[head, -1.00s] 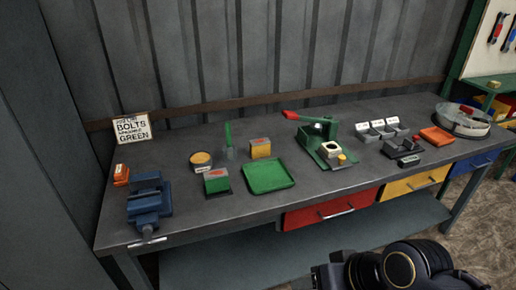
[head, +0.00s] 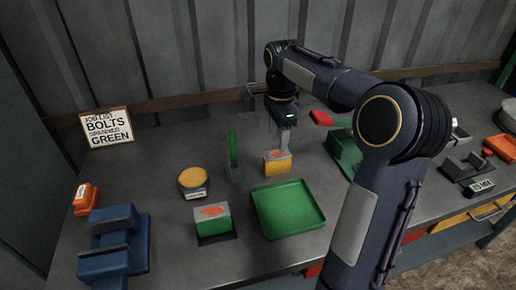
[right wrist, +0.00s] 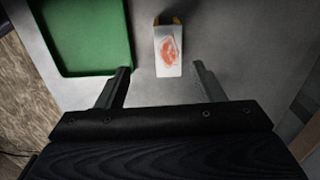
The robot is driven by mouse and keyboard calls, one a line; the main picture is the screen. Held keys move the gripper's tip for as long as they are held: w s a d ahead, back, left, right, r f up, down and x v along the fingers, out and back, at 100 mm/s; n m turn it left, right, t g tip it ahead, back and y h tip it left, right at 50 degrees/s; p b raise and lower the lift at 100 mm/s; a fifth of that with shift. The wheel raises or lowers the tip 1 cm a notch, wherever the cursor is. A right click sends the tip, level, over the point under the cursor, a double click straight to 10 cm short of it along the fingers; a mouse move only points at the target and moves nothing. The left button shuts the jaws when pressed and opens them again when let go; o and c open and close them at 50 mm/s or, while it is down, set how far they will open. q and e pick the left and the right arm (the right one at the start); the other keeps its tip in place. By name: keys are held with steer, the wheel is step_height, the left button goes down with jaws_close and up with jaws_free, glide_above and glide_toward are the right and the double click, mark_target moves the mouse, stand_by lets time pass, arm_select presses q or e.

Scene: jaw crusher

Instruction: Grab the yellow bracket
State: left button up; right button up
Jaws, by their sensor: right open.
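The yellow bracket (head: 272,168) stands on the workbench as a small block, with a yellow front and a pale top bearing a red mark. My right gripper (head: 284,143) is open just above and behind it in the head view, pointing down. In the right wrist view the bracket's pale, red-marked top (right wrist: 168,52) shows ahead of the gap between the two spread fingers (right wrist: 162,72). Nothing is between the fingers, and I see no contact. My left gripper is not in view.
A green tray (head: 288,208) lies close by the bracket. A similar green block (head: 211,221), a yellow-topped tub (head: 193,181) and an upright green handle (head: 233,150) stand to its left. A green press (head: 342,150) is to the right, partly behind my arm.

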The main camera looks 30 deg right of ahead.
mark_target(277, 153)
steer(key=shift+w+d+f, duration=0.2)
steer(key=shift+w+f, duration=0.2)
steer(key=shift+w, duration=0.15)
steer(key=shift+f+m, duration=0.3)
steer(key=shift+f, duration=0.05)
steer(key=f, duration=0.6)
steer(key=shift+d+f+b, duration=0.25)
steer(key=shift+b, duration=0.1)
steer(key=shift+r, duration=0.1)
jaws_close()
